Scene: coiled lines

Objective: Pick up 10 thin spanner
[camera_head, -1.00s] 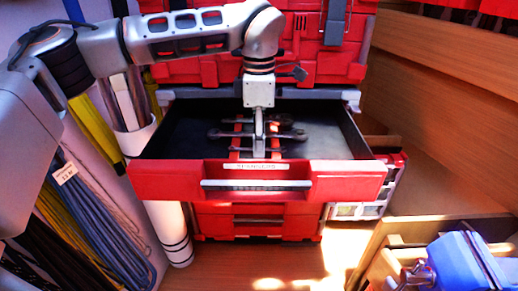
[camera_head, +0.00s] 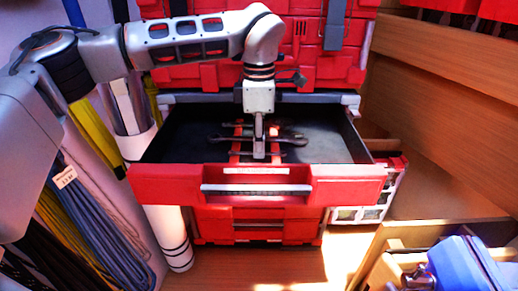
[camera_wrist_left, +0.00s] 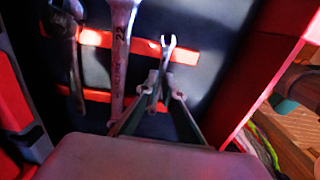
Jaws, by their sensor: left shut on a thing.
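The thin spanner (camera_wrist_left: 168,49) shows its small bright open end in the left wrist view, in front of a red strip in the drawer (camera_head: 330,135). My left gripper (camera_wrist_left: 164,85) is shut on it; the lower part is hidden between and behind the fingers. In the head view my left gripper (camera_head: 259,152) reaches straight down into the open drawer and covers most of this spanner. A larger spanner (camera_wrist_left: 119,65) marked 22 lies to its left in the left wrist view. I cannot read a size on the held one. My right gripper is not in view.
Another dark tool (camera_wrist_left: 70,45) lies at the left in the wrist view. The drawer's red front (camera_head: 345,185) stands close below my gripper. A blue object (camera_head: 468,265) is at the lower right. Coiled lines (camera_head: 90,215) hang at the left. The drawer's right side is bare.

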